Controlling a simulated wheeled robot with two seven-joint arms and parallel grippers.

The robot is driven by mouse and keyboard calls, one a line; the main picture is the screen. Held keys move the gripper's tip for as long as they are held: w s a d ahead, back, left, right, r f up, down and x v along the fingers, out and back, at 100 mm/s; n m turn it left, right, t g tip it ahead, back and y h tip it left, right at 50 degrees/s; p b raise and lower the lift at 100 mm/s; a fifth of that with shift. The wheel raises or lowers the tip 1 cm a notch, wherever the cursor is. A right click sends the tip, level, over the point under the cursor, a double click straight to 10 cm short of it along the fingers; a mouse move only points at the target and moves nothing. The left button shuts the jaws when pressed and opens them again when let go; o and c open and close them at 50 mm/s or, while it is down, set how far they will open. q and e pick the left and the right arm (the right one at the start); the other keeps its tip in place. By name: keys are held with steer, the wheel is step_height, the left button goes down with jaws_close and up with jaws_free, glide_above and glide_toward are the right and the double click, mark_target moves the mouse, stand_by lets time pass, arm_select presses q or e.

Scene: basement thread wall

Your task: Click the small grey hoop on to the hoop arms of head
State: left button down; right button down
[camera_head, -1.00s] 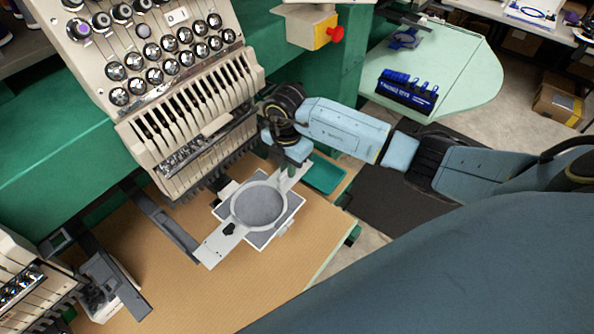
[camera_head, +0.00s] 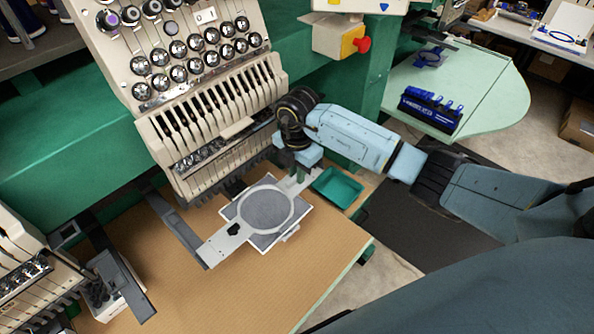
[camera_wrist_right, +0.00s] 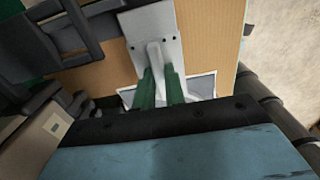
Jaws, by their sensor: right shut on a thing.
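The small grey hoop (camera_head: 266,208) is a pale ring with grey mesh cloth and flat end plates, lying level in front of the middle head (camera_head: 215,110). My right gripper (camera_head: 299,175) is shut on its right end, and in the right wrist view its green fingers (camera_wrist_right: 160,86) pinch a pale bar. The hoop's left plate (camera_head: 228,242) is close to the front end of the dark left hoop arm (camera_head: 180,228); I cannot tell if they touch. The right hoop arm is mostly hidden by the head and my gripper. My left gripper is out of view.
A teal tray (camera_head: 338,187) lies right of the hoop on the tan table (camera_head: 310,262). Another head (camera_head: 30,285) with dark arms stands at lower left. A red button (camera_head: 362,44) sits on a yellow box at the top. The table's front is clear.

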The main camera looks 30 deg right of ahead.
steer(key=c, duration=1.4)
jaws_free()
step_height(320, 180, up, 13)
steer(key=shift+r+b, duration=0.2)
steer(key=shift+b, duration=0.6)
